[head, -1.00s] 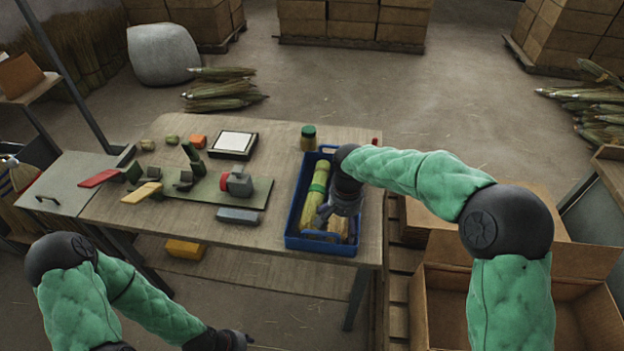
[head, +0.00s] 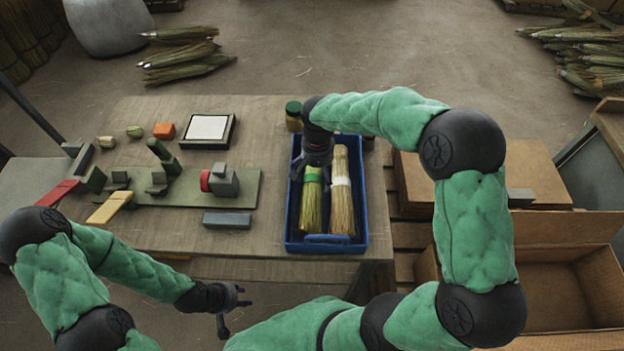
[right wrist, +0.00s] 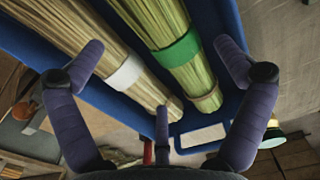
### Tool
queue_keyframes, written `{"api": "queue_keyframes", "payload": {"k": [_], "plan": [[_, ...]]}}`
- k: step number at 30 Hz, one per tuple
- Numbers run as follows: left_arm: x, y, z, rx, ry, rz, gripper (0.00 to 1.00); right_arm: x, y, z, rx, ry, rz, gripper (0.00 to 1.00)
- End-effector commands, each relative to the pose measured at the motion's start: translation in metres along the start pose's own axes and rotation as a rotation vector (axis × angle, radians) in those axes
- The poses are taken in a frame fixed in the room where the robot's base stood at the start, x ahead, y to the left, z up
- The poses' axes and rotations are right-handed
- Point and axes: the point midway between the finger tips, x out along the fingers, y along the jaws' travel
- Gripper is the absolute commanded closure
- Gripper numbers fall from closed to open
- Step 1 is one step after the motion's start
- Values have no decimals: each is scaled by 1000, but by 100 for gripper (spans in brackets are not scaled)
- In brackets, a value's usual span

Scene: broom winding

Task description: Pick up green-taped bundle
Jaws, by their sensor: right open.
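The green-taped bundle (head: 312,205) of straw lies in the blue tray (head: 290,222), on its left side. A white-taped bundle (head: 342,195) lies beside it on the right. My right gripper (head: 312,168) is over the far part of the tray, above the green-taped bundle's far end, and hides part of it. In the right wrist view the green tape (right wrist: 176,50) and the white tape (right wrist: 125,73) both show between my open, empty fingers (right wrist: 160,75). My left gripper (head: 232,310) is in front of the table, away from the tray, with its fingers apart and empty.
The wooden table (head: 270,120) also holds a green board (head: 180,190) with a clamp, a grey block (head: 227,220), a framed white pad (head: 208,130) and a jar (head: 293,115) behind the tray. An open cardboard box (head: 560,290) stands at right.

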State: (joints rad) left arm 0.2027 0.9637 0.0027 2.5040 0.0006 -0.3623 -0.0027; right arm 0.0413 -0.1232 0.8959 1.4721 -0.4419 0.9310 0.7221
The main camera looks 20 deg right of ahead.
Motion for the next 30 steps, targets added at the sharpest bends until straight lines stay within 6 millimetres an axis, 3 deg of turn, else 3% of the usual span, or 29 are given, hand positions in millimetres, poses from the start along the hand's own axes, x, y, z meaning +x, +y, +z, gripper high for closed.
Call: {"api": "queue_keyframes", "payload": {"k": [1, 8, 18, 26, 30], "plan": [[4, -1, 0, 0, 0, 0, 60, 10, 0, 1, 0, -3, 1, 0], [8, -3, -1, 0, 1, 0, 60, 23, -1, 0, 0, 0, -1, 0], [27, -10, -2, 0, 1, 0, 60, 67, -2, 1, 0, -2, 1, 0], [26, -9, -2, 0, 1, 0, 60, 68, -2, 0, 0, 0, -1, 0], [26, -9, -2, 0, 1, 0, 60, 68, -2, 0, 0, 0, -1, 40]]}}
